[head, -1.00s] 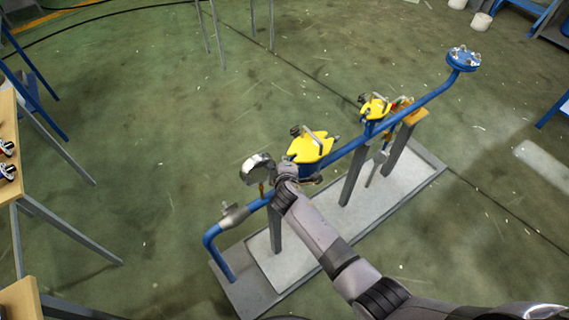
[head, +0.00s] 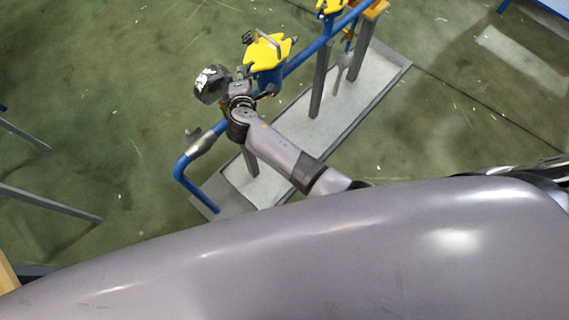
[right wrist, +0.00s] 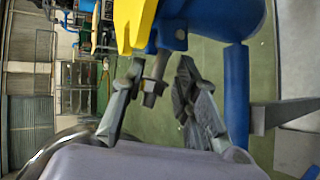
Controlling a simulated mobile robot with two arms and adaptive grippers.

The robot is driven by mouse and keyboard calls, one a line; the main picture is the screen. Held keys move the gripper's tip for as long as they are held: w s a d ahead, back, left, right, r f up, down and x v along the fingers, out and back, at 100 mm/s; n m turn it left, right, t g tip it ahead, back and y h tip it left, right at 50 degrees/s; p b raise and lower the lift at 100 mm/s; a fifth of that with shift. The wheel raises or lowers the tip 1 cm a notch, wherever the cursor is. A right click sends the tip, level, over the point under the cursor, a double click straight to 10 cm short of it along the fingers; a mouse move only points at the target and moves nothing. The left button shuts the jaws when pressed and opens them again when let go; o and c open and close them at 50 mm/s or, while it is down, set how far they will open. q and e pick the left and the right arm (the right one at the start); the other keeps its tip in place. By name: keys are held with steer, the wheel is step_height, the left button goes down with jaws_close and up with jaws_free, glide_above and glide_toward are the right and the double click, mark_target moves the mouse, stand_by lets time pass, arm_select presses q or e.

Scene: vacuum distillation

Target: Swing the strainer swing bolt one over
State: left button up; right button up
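The strainer has a yellow cover (head: 264,52) on a blue body (head: 268,80), along a blue pipe. In the right wrist view the cover (right wrist: 132,25) and body (right wrist: 215,18) fill the top. A grey swing bolt (right wrist: 152,85) with a nut shows below the cover edge; I cannot tell which numbered bolt it is. My right gripper (right wrist: 150,92) is open, one finger on each side of this bolt, with visible gaps. In the head view my right gripper (head: 244,80) is beside the strainer's near side, partly hidden by its own wrist. My left gripper is out of view.
The blue pipe (head: 180,172) bends down to a grey base plate (head: 388,77). Grey posts (head: 317,92) support the line. A large grey part of mine covers the foreground.

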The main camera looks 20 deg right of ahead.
arm_select(q)
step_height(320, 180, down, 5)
steer(key=b, duration=0.4)
arm_select(e)
steer(key=shift+f+n+t+h, duration=0.6)
steer(key=shift+f+n+t, duration=0.1)
steer(key=shift+f, duration=0.2)
steer(key=r+p+v, duration=0.1)
steer(key=v, duration=1.7)
arm_select(q)
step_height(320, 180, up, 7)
steer(key=p, duration=0.6)
arm_select(e)
steer(key=s+d+f+m+g+y, duration=0.1)
steer(key=s+d+f+g, duration=0.2)
steer(key=f, duration=0.8)
steer(key=s+d+f+m+g+y, duration=0.1)
steer(key=s+d+f+g, duration=0.2)
steer(key=f, duration=0.8)
steer(key=s+d, duration=0.2)
steer(key=d, duration=0.1)
steer(key=shift+s+d+f, duration=0.1)
steer(key=shift+s, duration=0.05)
